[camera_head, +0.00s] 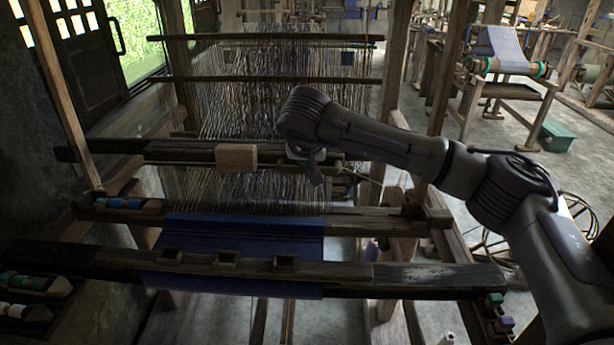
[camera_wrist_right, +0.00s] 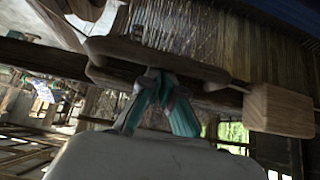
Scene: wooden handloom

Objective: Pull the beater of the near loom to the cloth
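The near loom's beater (camera_head: 185,152) is a dark wooden crossbar with a pale wooden block (camera_head: 236,157) on its front. It stands behind the blue cloth (camera_head: 250,238), with a stretch of bare warp threads between them. My right gripper (camera_head: 315,168) is at the beater's right part, to the right of the block. In the right wrist view, the gripper's teal-padded fingers (camera_wrist_right: 158,82) reach a wooden bar (camera_wrist_right: 190,66), their tips close together; the block (camera_wrist_right: 280,110) is at right. Whether they clasp the bar is unclear. My left gripper is out of view.
A tray with spools (camera_head: 125,204) sits at the left, and more spools (camera_head: 35,283) lie lower left. A loom post (camera_head: 395,70) stands behind my right arm. Another loom (camera_head: 508,65) is at the far right.

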